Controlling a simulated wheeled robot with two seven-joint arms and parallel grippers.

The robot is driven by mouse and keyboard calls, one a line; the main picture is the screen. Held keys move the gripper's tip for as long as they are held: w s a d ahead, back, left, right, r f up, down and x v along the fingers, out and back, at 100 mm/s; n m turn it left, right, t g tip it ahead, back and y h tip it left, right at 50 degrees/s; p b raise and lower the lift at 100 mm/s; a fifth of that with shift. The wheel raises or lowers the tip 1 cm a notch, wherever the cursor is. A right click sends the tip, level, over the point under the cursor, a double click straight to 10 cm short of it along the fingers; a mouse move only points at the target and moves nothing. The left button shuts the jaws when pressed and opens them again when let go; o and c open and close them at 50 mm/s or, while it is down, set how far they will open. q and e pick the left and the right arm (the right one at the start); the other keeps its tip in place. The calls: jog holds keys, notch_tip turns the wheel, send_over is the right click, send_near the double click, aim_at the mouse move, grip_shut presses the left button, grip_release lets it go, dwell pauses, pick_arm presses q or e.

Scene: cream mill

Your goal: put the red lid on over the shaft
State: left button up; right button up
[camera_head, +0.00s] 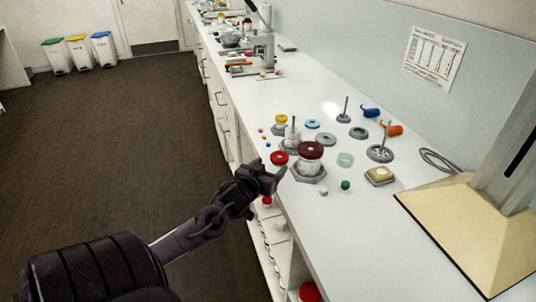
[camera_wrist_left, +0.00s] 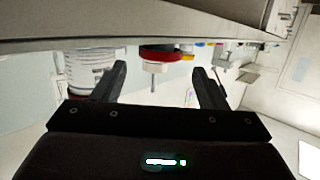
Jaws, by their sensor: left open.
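To the right, a white jar with a dark red top (camera_head: 310,150) stands on a grey hexagonal base. My left gripper (camera_head: 273,173) is open and empty at the counter's front edge, just in front of the red lid. In the left wrist view, upside down, a shaft (camera_wrist_left: 152,82) and a red rim (camera_wrist_left: 180,57) show between the open fingers. The right gripper is out of view.
Behind are more grey bases with rods (camera_head: 380,152). A large beige-based stand (camera_head: 470,235) fills the near right.

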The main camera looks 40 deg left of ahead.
aim_at(276, 160)
pick_arm(q)
jog(key=shift+r+x, duration=0.2)
jog(key=shift+x, duration=0.85)
jog(key=x, duration=0.2)
jog(key=shift+w+a+f, duration=0.1)
jog(key=shift+w+f, duration=0.15)
jog(key=shift+w, duration=0.25)
jog(key=shift+a, duration=0.1)
jog(key=shift+c, duration=1.1)
jog(key=c, duration=0.5)
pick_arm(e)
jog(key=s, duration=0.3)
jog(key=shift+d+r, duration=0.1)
pick_arm(q)
jog(key=shift+r, duration=0.1)
